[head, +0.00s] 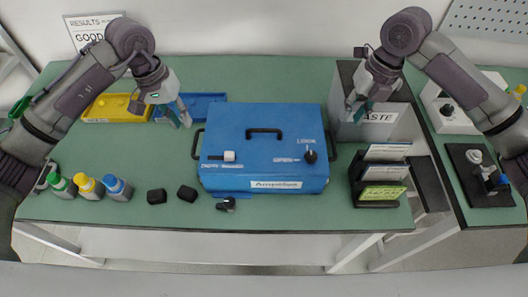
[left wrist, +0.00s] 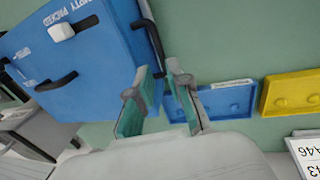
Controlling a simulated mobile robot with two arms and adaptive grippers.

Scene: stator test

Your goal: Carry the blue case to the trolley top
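The blue case (head: 262,178) lies flat and closed in the middle of the green bench, its label facing the front edge. It has a dark handle on top and a dark handle at each side. It also shows in the left wrist view (left wrist: 85,85), at the left. My left gripper (head: 178,113) is open and empty, above the bench behind the case's left side; its two fingers are apart in the left wrist view (left wrist: 155,105). My right gripper (head: 358,106) appears open and empty, in front of the grey waste bin, behind and right of the case. I cannot identify a trolley top for certain.
Blue (head: 203,101) and yellow (head: 104,108) trays lie behind left. Several capped bottles (head: 88,187) and small black blocks (head: 157,196) sit front left. The waste bin (head: 346,75) and a card rack (head: 380,177) stand right. A separate surface (head: 450,148) at far right holds devices.

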